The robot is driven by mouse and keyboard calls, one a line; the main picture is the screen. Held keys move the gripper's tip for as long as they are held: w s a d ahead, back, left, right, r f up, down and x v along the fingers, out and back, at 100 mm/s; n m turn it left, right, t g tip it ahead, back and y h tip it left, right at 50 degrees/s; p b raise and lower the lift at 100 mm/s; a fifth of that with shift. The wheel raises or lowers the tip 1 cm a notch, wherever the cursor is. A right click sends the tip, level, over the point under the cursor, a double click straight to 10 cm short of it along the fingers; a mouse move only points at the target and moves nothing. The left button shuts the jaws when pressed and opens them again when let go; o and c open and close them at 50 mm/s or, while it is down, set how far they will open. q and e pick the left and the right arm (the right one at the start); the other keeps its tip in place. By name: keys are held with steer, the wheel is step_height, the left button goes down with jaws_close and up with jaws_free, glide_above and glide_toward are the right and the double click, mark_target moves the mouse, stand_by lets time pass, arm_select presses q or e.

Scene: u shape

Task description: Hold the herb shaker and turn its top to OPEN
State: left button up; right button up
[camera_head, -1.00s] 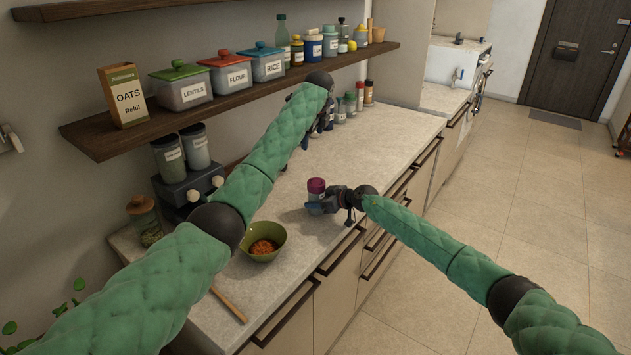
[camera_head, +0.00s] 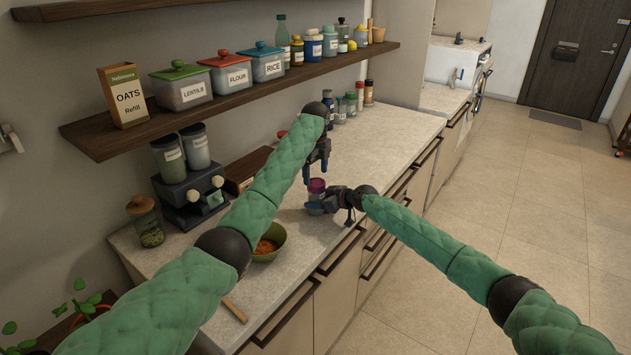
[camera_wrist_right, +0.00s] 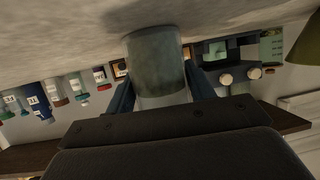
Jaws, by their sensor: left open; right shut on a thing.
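The herb shaker (camera_head: 317,187) stands upright on the counter, with a purple-red top and a clear, greyish body. My right gripper (camera_head: 316,207) is shut on its body from the right, below the top. In the right wrist view the shaker's body (camera_wrist_right: 158,65) sits between the two fingers, and its top is not clear there. My left gripper (camera_head: 315,170) is open, pointing down, just above the shaker's top and seemingly a little behind it. Any marking on the top is too small to read.
A green bowl (camera_head: 270,243) of orange food and a wooden spoon (camera_head: 234,310) lie left of the shaker. A dispenser (camera_head: 190,190) stands against the wall. Several small jars (camera_head: 350,104) stand behind. A loaded shelf (camera_head: 120,137) hangs above the counter.

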mark_target(315, 182)
arm_select(q)
steer(key=shift+f, duration=1.85)
steer(key=shift+c, duration=0.3)
steer(key=c, duration=0.9)
